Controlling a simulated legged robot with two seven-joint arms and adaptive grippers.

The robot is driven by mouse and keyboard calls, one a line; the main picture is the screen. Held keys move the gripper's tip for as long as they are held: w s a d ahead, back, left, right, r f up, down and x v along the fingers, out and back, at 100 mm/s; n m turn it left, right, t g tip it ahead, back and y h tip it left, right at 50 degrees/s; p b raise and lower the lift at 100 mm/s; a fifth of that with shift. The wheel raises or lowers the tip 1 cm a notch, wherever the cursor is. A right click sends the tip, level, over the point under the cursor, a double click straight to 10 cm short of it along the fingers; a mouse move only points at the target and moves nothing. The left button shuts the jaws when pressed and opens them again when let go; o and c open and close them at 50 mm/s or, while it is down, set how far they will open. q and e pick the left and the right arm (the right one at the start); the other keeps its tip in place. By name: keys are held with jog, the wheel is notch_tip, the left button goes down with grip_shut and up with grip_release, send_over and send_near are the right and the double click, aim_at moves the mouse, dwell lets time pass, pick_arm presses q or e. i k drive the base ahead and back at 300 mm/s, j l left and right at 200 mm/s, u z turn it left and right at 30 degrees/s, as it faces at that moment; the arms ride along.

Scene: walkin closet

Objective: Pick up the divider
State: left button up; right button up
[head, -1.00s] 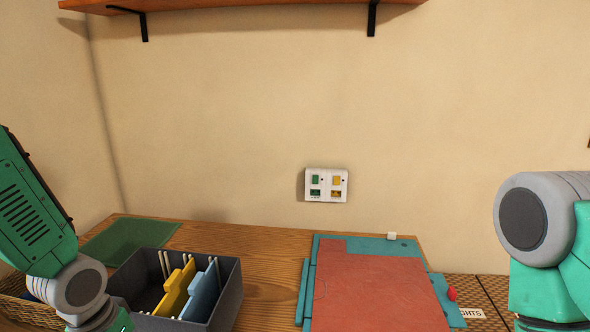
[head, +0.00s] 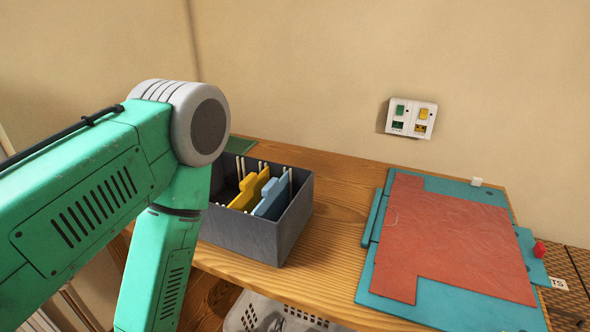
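A yellow divider (head: 248,192) and a light blue divider (head: 273,197) stand upright, side by side, in a dark grey open box (head: 262,240) on the wooden worktop. Thin white rails run up beside them inside the box. My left arm comes in from the left and bends down in front of the box's left side, hiding part of it. The hand of that arm is below the picture, so my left gripper is not in view. My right arm and gripper are not in view.
A teal and red flat board (head: 455,235) lies on the wooden worktop (head: 325,245) right of the box, with bare wood between. A white perforated basket (head: 265,312) is below the front edge. A wall switch plate (head: 411,117) is behind. A green mat (head: 240,145) lies behind the box.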

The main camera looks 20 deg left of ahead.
aim_at(251, 201)
jog(key=j+z, duration=0.25)
jog(key=j, duration=0.4)
jog(key=j+z, duration=0.3)
jog(key=j, duration=0.35)
jog(key=k, duration=0.05)
